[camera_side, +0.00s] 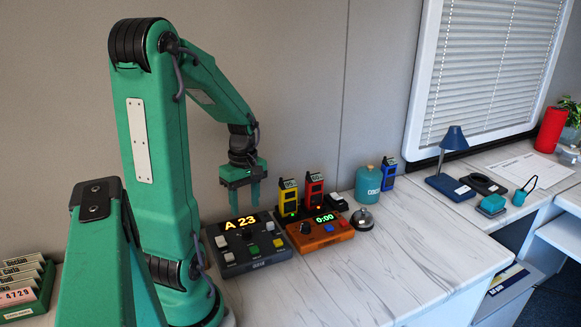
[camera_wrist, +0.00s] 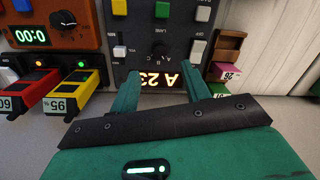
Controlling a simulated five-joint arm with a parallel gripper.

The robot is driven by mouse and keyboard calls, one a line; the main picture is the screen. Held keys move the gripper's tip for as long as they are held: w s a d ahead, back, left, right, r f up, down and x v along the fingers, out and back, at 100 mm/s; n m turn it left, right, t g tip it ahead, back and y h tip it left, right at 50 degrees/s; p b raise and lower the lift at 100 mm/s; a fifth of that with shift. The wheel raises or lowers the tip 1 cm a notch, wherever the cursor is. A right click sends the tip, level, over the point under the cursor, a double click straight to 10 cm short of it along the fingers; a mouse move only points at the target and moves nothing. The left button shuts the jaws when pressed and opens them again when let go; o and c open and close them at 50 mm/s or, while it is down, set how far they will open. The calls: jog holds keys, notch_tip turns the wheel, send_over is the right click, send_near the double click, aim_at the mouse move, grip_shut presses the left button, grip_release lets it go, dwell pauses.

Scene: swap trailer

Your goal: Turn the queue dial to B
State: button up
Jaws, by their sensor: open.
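The queue console (camera_side: 243,262) is a dark grey box on the white counter, its lit display (camera_side: 240,222) reading "A 23". In the wrist view the console (camera_wrist: 135,62) shows inverted, with the display (camera_wrist: 165,78) facing me. The black dial (camera_wrist: 160,50) sits just past the display, among small letters A, B, C and the word LANE. Its exact pointer direction is too small to tell. My gripper (camera_side: 244,203) is open and empty, above the console's back edge and apart from the dial. In the wrist view its fingers (camera_wrist: 160,84) stand either side of the display.
An orange timer (camera_side: 322,241) reading "0:00" stands right beside the console. A bell (camera_side: 362,220) and teal canister (camera_side: 367,186) are farther right. The counter in front (camera_side: 400,265) is clear.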

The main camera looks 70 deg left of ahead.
aim_at(246, 230)
jog(key=n, duration=0.3)
jog(key=shift+s+d+t+y, duration=0.25)
jog(key=shift+t+y, duration=0.05)
jog(key=shift+f, duration=3.85)
jog(key=c, duration=1)
